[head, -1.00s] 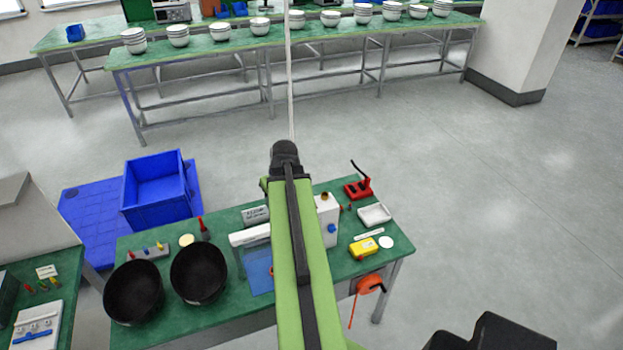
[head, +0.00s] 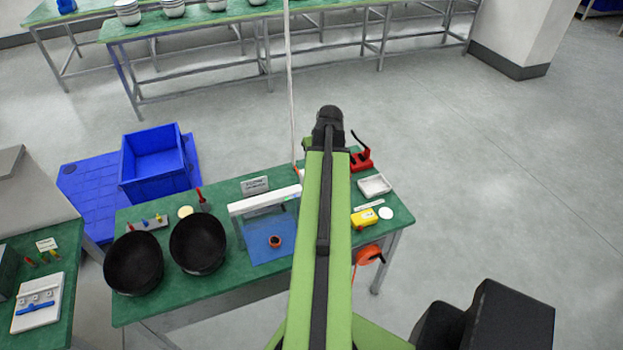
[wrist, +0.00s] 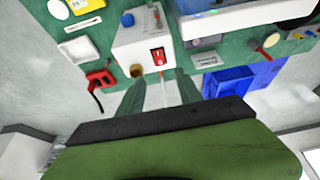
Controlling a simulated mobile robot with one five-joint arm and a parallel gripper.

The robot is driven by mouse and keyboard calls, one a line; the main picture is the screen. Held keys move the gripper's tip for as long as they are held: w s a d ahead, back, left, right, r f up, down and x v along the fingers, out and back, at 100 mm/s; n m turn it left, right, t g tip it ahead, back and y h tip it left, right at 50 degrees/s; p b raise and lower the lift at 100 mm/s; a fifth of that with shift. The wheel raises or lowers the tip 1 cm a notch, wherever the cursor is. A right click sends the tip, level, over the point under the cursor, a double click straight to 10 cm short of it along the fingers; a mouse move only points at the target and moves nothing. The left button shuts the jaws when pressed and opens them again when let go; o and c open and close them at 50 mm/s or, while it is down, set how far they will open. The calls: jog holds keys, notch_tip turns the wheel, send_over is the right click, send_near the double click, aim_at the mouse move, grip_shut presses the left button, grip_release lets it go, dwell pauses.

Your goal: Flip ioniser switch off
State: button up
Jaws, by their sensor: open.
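A white box (wrist: 143,45) with a red rocker switch (wrist: 157,56) on its face stands on the green bench in the wrist view. A blue knob (wrist: 127,19) is on the same box. My gripper (wrist: 160,80) is open and empty, with its two fingers pointing toward the switch side of the box. I cannot tell whether they touch it, or which way the rocker is set. In the head view my arm hides the gripper and most of the box. A white bar frame (head: 263,201) stands over a blue mat (head: 262,250) beside it.
A red clamp (wrist: 98,79) and a white tray (wrist: 76,47) sit beside the box. A yellow device (head: 364,217) lies at the bench's right. Two black bowls (head: 198,245) stand at the left. A blue crate (head: 155,164) is on the floor behind.

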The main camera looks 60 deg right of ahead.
jog(key=b+x, duration=0.7)
jog(key=x, duration=0.2)
jog(key=shift+f, duration=0.25)
jog(key=shift+r, duration=0.15)
jog(key=shift+c, duration=0.4)
grip_shut()
